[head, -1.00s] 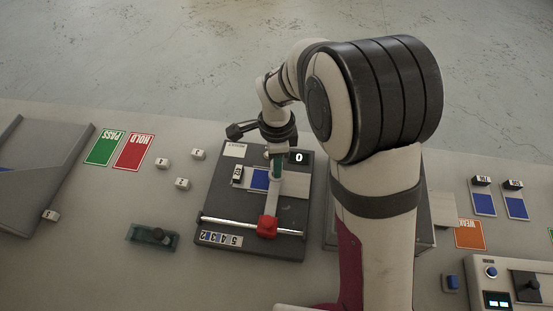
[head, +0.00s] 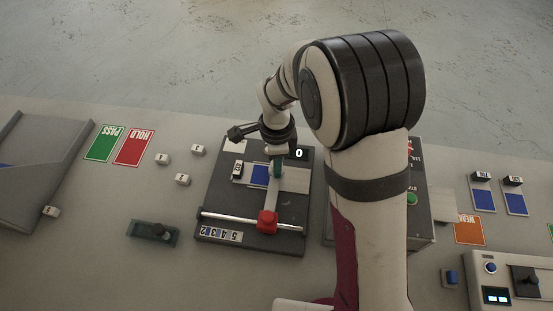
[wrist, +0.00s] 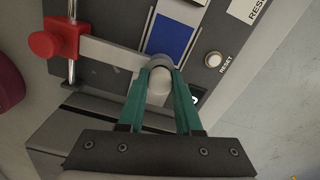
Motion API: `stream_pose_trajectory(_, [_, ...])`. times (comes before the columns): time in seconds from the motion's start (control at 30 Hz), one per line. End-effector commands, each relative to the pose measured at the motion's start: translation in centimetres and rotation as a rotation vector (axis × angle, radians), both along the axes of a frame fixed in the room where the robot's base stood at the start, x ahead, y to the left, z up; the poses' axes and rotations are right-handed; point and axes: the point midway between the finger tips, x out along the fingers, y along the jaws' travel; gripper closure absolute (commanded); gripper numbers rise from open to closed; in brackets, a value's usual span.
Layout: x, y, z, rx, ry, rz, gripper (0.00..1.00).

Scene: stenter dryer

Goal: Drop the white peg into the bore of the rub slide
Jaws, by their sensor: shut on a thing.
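The rub slide is a pale bar (wrist: 112,53) running from a red block (wrist: 50,42) on a metal rail to a grey rounded end (wrist: 160,64). In the head view the bar (head: 272,194) and the red block (head: 267,222) lie over a dark tester plate. My gripper (wrist: 159,76) has its two green fingers shut on the white peg (wrist: 158,86), right at the bar's rounded end. The bore is hidden, and I cannot tell whether the peg is in it or above it. In the head view my gripper (head: 278,167) is over the bar's far end, with the peg hidden.
The dark plate (head: 216,182) bears a blue patch (wrist: 173,34) and a RESET button (wrist: 213,59). A grey box with buttons (head: 422,222) stands close on its right, partly behind my arm. Small white blocks (head: 182,179) and a dark green fixture (head: 153,235) lie left.

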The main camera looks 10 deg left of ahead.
Motion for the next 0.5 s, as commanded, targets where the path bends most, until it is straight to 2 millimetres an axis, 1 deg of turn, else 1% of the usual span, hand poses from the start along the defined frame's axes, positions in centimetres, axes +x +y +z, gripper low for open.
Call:
stream_pose_trajectory(0.13, [0.02,0.01,0.01,0.000,-0.001,0.000,1.00])
stream_pose_trajectory(0.17, [0.02,0.01,0.01,0.000,-0.001,0.000,0.63])
stream_pose_trajectory(0.2, [0.02,0.01,0.02,0.000,-0.001,0.000,0.56])
stream_pose_trajectory(0.33, [0.02,0.01,0.02,0.000,-0.001,0.000,0.32])
stream_pose_trajectory(0.5, [0.02,0.01,0.03,0.000,-0.001,0.001,0.32])
